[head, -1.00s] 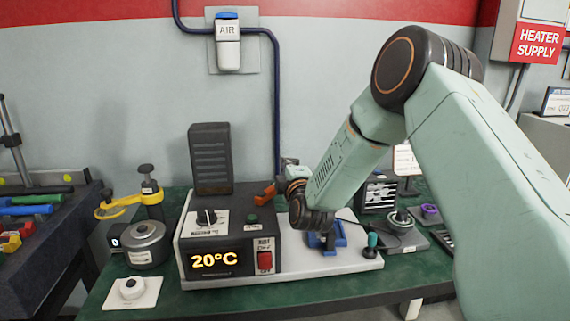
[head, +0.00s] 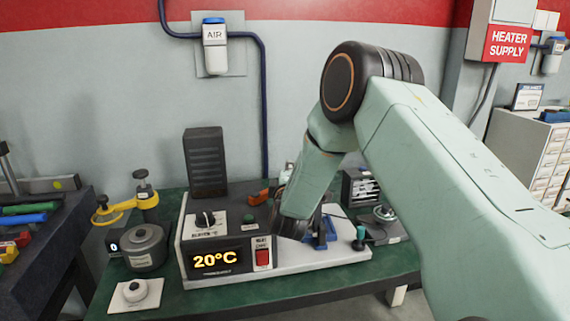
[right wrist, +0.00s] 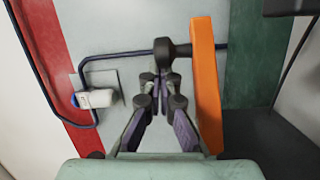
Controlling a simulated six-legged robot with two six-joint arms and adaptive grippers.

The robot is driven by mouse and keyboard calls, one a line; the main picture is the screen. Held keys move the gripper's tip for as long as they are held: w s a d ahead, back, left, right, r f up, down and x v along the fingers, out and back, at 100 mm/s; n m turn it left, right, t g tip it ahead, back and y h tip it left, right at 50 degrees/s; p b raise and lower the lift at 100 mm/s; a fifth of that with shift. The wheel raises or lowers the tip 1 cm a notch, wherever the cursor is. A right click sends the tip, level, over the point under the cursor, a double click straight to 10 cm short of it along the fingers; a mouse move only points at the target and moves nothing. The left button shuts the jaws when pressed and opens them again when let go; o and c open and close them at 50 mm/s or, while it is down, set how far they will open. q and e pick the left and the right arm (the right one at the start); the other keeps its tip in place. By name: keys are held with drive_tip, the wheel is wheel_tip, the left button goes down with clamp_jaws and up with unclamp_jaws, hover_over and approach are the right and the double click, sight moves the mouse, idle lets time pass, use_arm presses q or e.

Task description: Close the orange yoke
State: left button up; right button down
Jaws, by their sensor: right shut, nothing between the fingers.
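The orange yoke (head: 258,197) shows as a short orange piece behind the heater box in the head view; my right arm hides what lies to its right. In the right wrist view the yoke (right wrist: 207,85) is a long orange bar just right of my fingers, with a dark round knob (right wrist: 168,49) at its left side. My right gripper (right wrist: 160,78) is shut and empty, its fingertips close to the knob; I cannot tell whether they touch. In the head view it is mostly hidden behind my forearm. My left gripper is not in view.
The heater box (head: 222,240) reads 20°C and has a dark upright block (head: 205,162) behind it. A yellow clamp (head: 126,207) and a grey round pot (head: 145,247) stand left. A blue fixture (head: 322,236) and a teal-topped peg (head: 359,238) are right.

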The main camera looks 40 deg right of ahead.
drive_tip(key=shift+s+a+r+m+g+h+p, duration=0.1)
drive_tip(key=shift+s+m+g+h+p, duration=0.3)
drive_tip(key=shift+h, duration=0.1)
drive_tip(key=shift+s+a+r+m+g+h+p, duration=0.1)
drive_tip(key=shift+s+m+g+h+p, duration=0.15)
drive_tip(key=shift+m+g+h, duration=0.95)
drive_tip(key=shift+g+h, duration=0.1)
drive_tip(key=shift+g, duration=0.1)
drive_tip(key=shift+s+a+f+p, duration=0.1)
drive_tip(key=shift+s+p, duration=0.95)
drive_tip(key=shift+s, duration=0.15)
drive_tip(key=shift+s+a+f+p, duration=0.1)
drive_tip(key=shift+s+p, duration=0.9)
drive_tip(key=shift+s, duration=0.25)
